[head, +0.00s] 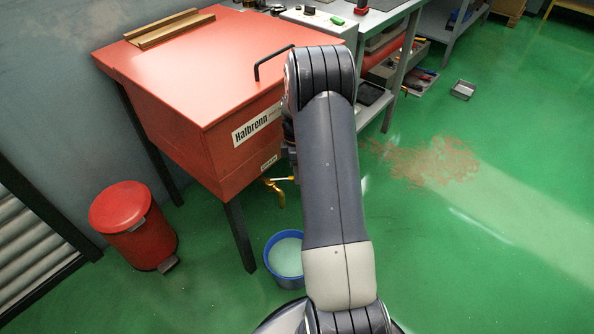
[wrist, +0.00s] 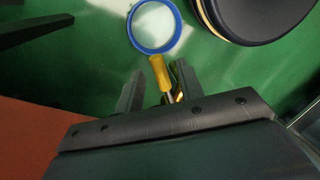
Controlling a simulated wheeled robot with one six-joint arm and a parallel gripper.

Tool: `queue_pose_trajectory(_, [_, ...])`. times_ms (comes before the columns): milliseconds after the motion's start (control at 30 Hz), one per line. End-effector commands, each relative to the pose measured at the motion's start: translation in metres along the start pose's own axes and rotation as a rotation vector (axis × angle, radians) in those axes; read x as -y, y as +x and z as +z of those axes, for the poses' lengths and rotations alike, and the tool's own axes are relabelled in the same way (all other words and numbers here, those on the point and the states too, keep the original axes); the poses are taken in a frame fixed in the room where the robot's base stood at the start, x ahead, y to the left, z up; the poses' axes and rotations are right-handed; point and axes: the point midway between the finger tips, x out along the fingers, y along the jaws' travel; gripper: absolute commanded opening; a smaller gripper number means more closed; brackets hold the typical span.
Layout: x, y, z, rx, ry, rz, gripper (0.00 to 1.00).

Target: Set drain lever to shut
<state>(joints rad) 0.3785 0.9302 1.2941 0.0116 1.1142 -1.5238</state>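The drain lever (wrist: 159,74) has a yellow grip and shows between my gripper's fingers in the wrist view. In the head view the brass drain valve (head: 276,187) sticks out under the front of the red washer tank (head: 190,130), and its lever is partly hidden by my arm. My gripper (wrist: 160,70) is open, with one finger on each side of the lever in the picture and gaps visible beside it. I cannot tell whether the fingers touch it or how far it is turned. My gripper is mostly hidden behind my arm in the head view.
A blue bucket (head: 269,262) with pale liquid stands on the floor below the valve and also shows in the wrist view (wrist: 135,40). A tank leg (head: 240,238) is left of it. A red pedal bin (head: 135,222) stands further left.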

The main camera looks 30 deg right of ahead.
Motion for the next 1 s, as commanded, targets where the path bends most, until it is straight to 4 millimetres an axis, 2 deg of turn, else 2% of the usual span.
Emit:
queue_pose_trajectory(300, [0.0,-0.051,0.0,0.0,0.0,0.004,0.36])
queue_pose_trajectory(433, [-0.001,-0.067,0.0,0.0,0.0,0.003,0.36])
queue_pose_trajectory(567, [0.0,-0.073,0.0,0.0,0.0,0.002,0.36])
queue_pose_trajectory(800, [0.0,-0.073,0.0,0.0,0.0,0.001,0.36])
queue_pose_trajectory(900, [-0.001,-0.073,0.002,0.006,0.005,0.006,0.28])
queue_pose_trajectory(1000, [-0.002,-0.07,0.015,0.036,0.036,0.035,0.2])
